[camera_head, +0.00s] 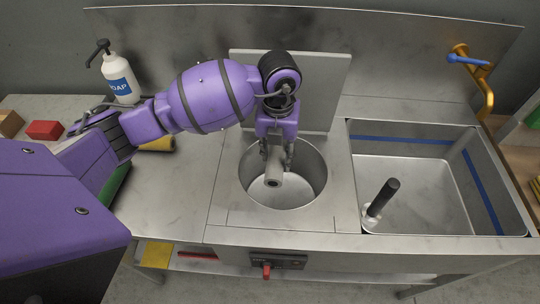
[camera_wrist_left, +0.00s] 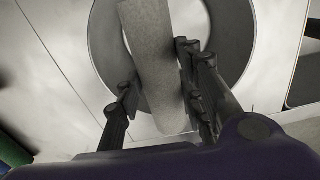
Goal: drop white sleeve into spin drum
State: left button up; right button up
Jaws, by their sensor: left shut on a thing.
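The white sleeve (camera_head: 274,179) is a pale grey-white tube held by my left gripper (camera_head: 276,152). In the left wrist view the sleeve (camera_wrist_left: 153,62) lies between the two dark fingers of the left gripper (camera_wrist_left: 158,95). The spin drum (camera_head: 307,187) is a round metal well in the steel counter; its rim also shows in the left wrist view (camera_wrist_left: 238,35). The gripper and sleeve are over the drum's opening. I cannot tell how far the sleeve's lower end is from the drum floor. My right gripper is not in view.
A raised metal lid (camera_head: 325,85) stands behind the drum. To the right is a sink basin (camera_head: 430,178) with a dark-handled tool (camera_head: 382,197) in it. A soap bottle (camera_head: 118,78) and a red block (camera_head: 45,130) stand at the left.

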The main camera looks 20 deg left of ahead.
pick_arm(q)
notch_tip(320, 180, down, 4)
jog(key=shift+r+b, duration=0.1)
jog(key=shift+b, duration=0.7)
jog(key=shift+f, duration=0.25)
jog(key=shift+w+r, duration=0.1)
jog(key=o, duration=1.2)
notch_tip(320, 180, up, 12)
jog(key=shift+r, duration=0.1)
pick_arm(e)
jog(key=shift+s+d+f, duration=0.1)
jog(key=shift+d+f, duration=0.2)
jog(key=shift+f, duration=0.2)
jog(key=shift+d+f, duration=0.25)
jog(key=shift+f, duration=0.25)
